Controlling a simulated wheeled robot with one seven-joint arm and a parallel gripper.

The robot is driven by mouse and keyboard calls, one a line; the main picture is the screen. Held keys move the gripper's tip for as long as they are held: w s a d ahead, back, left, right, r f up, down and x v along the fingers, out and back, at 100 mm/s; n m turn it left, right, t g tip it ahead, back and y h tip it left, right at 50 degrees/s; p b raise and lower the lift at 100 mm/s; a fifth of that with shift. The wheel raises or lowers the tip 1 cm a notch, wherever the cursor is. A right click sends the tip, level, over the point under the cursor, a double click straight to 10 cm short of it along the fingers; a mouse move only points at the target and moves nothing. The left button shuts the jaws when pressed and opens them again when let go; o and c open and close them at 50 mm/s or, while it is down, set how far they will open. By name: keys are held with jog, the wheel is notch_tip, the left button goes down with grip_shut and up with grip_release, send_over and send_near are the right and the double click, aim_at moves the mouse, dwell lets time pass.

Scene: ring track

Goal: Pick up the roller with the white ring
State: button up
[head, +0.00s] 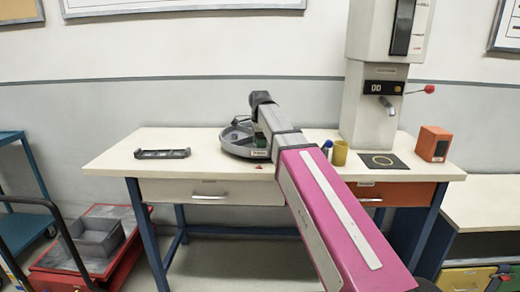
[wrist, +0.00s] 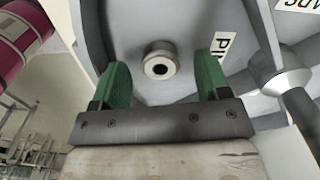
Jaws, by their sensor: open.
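A small metallic roller (wrist: 160,62) with a dark centre hole shows in the wrist view, on the grey surface of the round track. A pale band runs round its hole; I cannot tell for sure that it is the white ring. My gripper (wrist: 164,72) is open, its two green fingers on either side of the roller with gaps between. In the head view the round grey track (head: 231,150) stands on the table, partly hidden by my arm. My gripper (head: 261,136) is over it, mostly hidden, and the roller cannot be made out there.
A silver cone-topped post (wrist: 287,82) stands right of the fingers. A tall dispenser (head: 366,120) stands behind.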

jog(key=shift+f, duration=0.4)
jog(key=c, duration=1.1)
jog(key=shift+o, duration=0.2)
jog(key=shift+r, duration=0.1)
